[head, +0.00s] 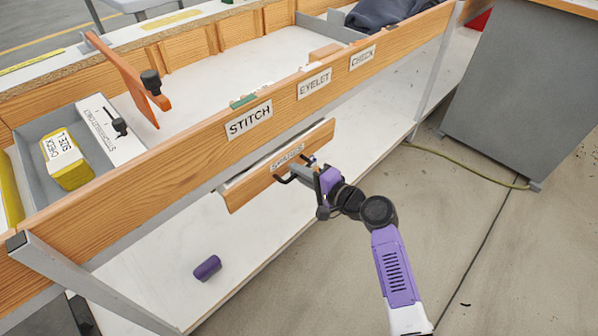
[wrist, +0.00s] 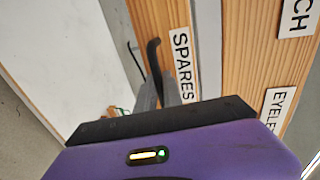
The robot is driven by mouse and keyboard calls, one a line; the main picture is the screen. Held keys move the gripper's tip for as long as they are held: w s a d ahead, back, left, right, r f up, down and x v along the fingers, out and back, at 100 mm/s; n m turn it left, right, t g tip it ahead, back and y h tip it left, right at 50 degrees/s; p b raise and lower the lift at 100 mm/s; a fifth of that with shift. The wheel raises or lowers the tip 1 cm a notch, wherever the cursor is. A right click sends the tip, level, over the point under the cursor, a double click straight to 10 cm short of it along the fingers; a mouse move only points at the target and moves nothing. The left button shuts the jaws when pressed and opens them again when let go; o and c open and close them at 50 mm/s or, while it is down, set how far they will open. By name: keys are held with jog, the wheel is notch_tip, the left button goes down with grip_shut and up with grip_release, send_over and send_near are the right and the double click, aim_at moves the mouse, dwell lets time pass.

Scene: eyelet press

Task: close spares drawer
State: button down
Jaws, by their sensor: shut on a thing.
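The spares drawer (head: 245,192) has a wooden front with a SPARES label and hangs under the bench's front board. Its front stands out from the bench, with a narrow strip showing behind its top edge, so it is partly open. The drawer front also shows in the wrist view (wrist: 160,20). Its black bar handle (wrist: 153,52) runs between my finger tips in the wrist view. My gripper (head: 298,173) is shut on the handle at the right part of the drawer front. My fingers (wrist: 160,93) partly hide the handle.
The bench front above carries STITCH (head: 249,120), EYELET (head: 314,84) and CHECK (head: 362,58) labels. A purple cylinder (head: 207,267) lies on the white lower shelf (head: 160,245). A grey cabinet (head: 520,90) stands at right, with a cable (head: 465,165) on the floor. The floor around my arm is clear.

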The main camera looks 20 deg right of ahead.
dwell(0.3)
jog(key=x, duration=0.2)
jog(key=b+x, duration=0.1)
jog(key=x, duration=0.1)
jog(key=shift+w+a+r, duration=0.1)
jog(key=shift+r, duration=0.25)
jog(key=c, duration=1.5)
grip_release()
jog(key=shift+r, duration=0.1)
jog(key=p+v, duration=0.2)
jog(key=v, duration=0.5)
jog(key=shift+s+d, duration=0.2)
jog(key=shift+s, duration=0.15)
